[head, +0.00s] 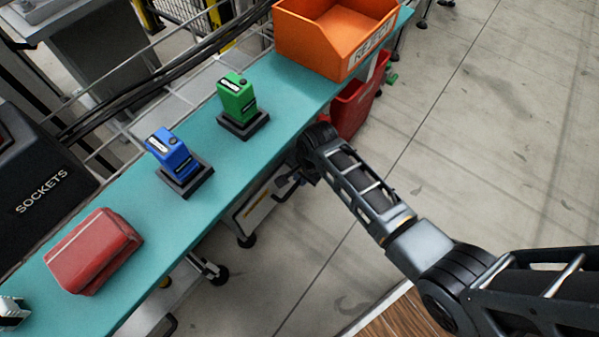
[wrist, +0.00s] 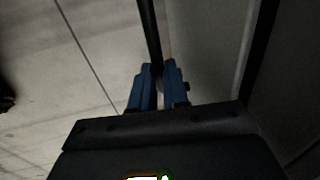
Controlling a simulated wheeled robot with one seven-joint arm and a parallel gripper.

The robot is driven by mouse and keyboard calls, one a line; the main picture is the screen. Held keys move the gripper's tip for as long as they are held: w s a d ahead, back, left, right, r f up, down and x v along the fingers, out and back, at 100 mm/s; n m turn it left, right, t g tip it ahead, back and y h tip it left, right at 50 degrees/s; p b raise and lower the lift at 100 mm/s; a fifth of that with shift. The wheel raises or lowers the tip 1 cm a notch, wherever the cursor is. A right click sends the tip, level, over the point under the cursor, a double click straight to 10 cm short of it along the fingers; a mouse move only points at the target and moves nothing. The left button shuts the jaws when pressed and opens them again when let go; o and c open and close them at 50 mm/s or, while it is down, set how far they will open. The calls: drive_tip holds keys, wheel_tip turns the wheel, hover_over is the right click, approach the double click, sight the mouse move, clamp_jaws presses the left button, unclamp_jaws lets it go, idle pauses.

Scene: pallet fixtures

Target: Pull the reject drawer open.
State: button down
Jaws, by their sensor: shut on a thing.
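The reject drawer (head: 258,208) shows as a pale front with a yellow strip under the teal bench top, partly hidden by the bench and my arm. My gripper (head: 284,183) is low beside this front, under the bench edge. In the wrist view my gripper's two blue fingers (wrist: 158,82) are close together on a dark bar, the drawer handle (wrist: 151,35), which runs up the picture between them. A grey panel (wrist: 208,55) lies right of the bar. How far the drawer stands out cannot be told.
On the bench (head: 115,285) stand a green device (head: 237,100) and a blue device (head: 171,152) on dark bases, a red case (head: 93,250) and an orange REJECT bin (head: 320,40). A red bin (head: 352,108) hangs below. The floor at right is clear.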

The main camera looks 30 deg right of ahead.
drive_tip(key=s+d+p, duration=0.4)
drive_tip(key=s+p, duration=0.3)
drive_tip(key=s, duration=0.6)
drive_tip(key=s+d+p, duration=0.4)
drive_tip(key=s+p, duration=0.2)
drive_tip(key=s, duration=0.6)
drive_tip(key=shift+s+d+p, duration=0.2)
drive_tip(key=shift+s+p, duration=0.2)
drive_tip(key=c, duration=1.2)
unclamp_jaws()
drive_tip(key=shift+o, duration=0.4)
wheel_tip(320, 180, up, 8)
drive_tip(key=s+p, duration=0.1)
drive_tip(key=p, duration=0.2)
drive_tip(key=shift+s+d+f, duration=0.15)
drive_tip(key=shift+d, duration=0.1)
